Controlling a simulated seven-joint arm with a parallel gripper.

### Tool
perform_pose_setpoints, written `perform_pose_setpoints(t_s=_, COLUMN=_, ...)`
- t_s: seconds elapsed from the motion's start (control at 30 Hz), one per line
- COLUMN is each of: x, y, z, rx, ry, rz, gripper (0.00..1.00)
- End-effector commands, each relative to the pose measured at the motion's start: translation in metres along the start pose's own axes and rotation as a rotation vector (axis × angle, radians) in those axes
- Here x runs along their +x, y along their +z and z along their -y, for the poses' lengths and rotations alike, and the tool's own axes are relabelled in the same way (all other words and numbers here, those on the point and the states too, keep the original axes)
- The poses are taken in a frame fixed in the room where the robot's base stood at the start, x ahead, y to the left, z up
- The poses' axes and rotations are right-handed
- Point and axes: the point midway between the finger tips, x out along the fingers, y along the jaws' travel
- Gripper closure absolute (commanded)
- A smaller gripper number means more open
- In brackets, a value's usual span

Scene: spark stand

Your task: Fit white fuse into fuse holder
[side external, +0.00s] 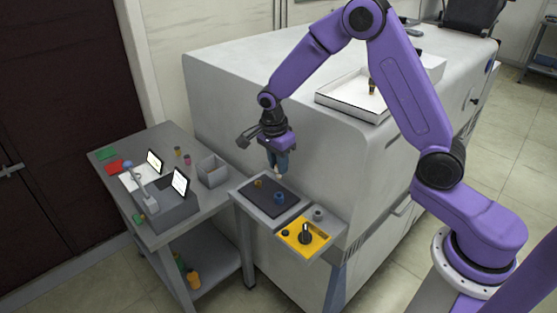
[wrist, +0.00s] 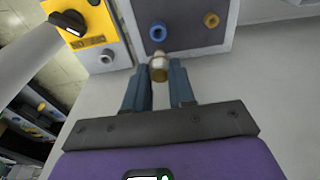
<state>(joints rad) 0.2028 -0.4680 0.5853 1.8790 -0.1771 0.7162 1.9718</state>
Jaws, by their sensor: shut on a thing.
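My gripper (side external: 278,168) points down above the dark panel (side external: 268,208) on the ledge of the large grey cabinet. In the wrist view its two blue fingers (wrist: 160,84) are shut on a small fuse (wrist: 159,67), with a whitish end and a brass-coloured part between the fingertips. The panel carries a blue ring socket (side external: 279,198) and a brass-coloured one (side external: 258,183). In the wrist view the blue socket (wrist: 158,31) lies just beyond the fuse end, the brass one (wrist: 210,20) to its right. I cannot tell which socket is the fuse holder. The fuse appears apart from both.
A yellow panel (side external: 314,239) with a black knob (side external: 305,234) adjoins the dark panel, with a grey socket (side external: 318,213) beside it. A side table (side external: 213,207) at left holds a grey open box (side external: 212,171) and small coloured parts. A white tray (side external: 345,106) sits on the cabinet.

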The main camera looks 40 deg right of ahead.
Motion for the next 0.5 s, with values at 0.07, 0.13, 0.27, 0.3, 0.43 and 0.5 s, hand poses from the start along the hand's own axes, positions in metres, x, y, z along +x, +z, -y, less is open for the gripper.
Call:
perform_pose_setpoints(t_s=0.07, x=0.007, y=0.001, z=-0.001, rx=0.0, ry=0.003, rz=-0.001, gripper=1.0)
perform_pose_setpoints(t_s=0.13, x=0.013, y=0.002, z=-0.001, rx=0.0, ry=0.002, rz=-0.001, gripper=1.0)
perform_pose_setpoints(t_s=0.27, x=0.024, y=0.003, z=-0.001, rx=0.0, ry=0.002, rz=-0.001, gripper=1.0)
perform_pose_setpoints(t_s=0.3, x=0.028, y=0.003, z=-0.001, rx=0.0, ry=0.003, rz=-0.001, gripper=1.0)
perform_pose_setpoints(t_s=0.43, x=0.037, y=0.004, z=-0.001, rx=0.0, ry=0.002, rz=-0.001, gripper=1.0)
perform_pose_setpoints(t_s=0.5, x=0.042, y=0.005, z=-0.001, rx=0.0, ry=0.003, rz=-0.001, gripper=1.0)
